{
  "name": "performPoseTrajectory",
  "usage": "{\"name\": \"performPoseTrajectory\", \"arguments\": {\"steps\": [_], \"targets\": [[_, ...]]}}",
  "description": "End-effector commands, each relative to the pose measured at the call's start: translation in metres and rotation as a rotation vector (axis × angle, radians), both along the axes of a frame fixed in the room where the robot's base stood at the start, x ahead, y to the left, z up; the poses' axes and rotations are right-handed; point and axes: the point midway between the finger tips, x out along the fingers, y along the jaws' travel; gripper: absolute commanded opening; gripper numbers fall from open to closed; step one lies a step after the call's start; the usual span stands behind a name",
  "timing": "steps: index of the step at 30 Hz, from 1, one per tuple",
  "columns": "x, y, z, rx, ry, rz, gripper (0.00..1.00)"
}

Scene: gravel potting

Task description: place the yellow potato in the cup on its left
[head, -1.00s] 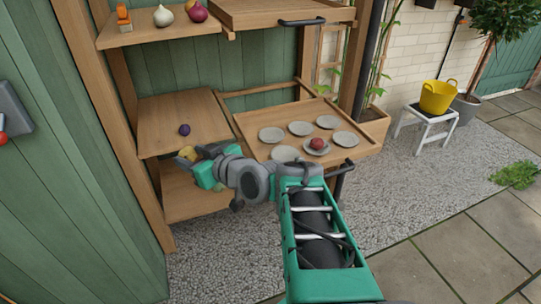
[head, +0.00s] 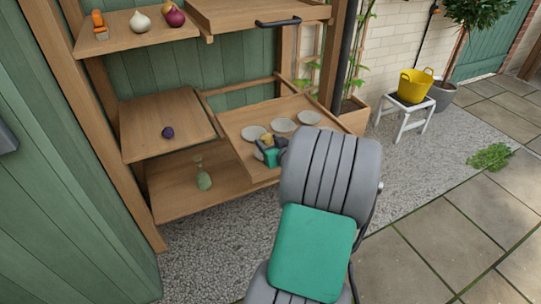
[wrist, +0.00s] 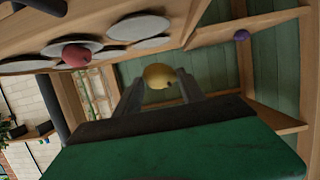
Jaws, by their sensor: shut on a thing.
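The yellow potato (head: 266,140) is held by my gripper (head: 268,151) over the pull-out tray (head: 231,121). In the wrist view the potato (wrist: 158,76) sits between the two fingertips (wrist: 160,84). Shallow round grey dishes stand on the tray, among them one at the back left (head: 254,132), one in the middle (head: 283,125) and one at the right (head: 309,117). A reddish round thing (wrist: 77,55) lies on a dish in the wrist view. My arm hides it and the tray's right part in the head view. The potato appears clear of the dishes. I see no taller cup.
A dark purple ball (head: 168,132) lies on the middle shelf (head: 140,112). A white onion (head: 140,22), a red onion (head: 174,16) and an orange object (head: 99,24) are on the upper shelf. A yellow tub (head: 415,86) stands on a white stool.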

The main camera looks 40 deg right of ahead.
Motion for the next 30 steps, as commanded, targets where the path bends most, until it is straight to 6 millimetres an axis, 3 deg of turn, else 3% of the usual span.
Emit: {"name": "performPoseTrajectory", "arguments": {"steps": [1, 8, 13, 24, 25, 30], "targets": [[0.005, -0.006, -0.016, 0.003, 0.001, 0.001, 0.06], [0.018, -0.023, -0.036, 0.000, -0.001, 0.001, 0.06], [0.018, -0.024, -0.066, 0.001, 0.001, 0.001, 0.06], [0.018, -0.024, -0.069, -0.002, -0.002, 0.000, 0.06], [0.018, -0.024, -0.068, -0.001, -0.001, 0.000, 0.49], [0.018, -0.024, -0.068, -0.001, -0.001, 0.001, 0.62]]}}
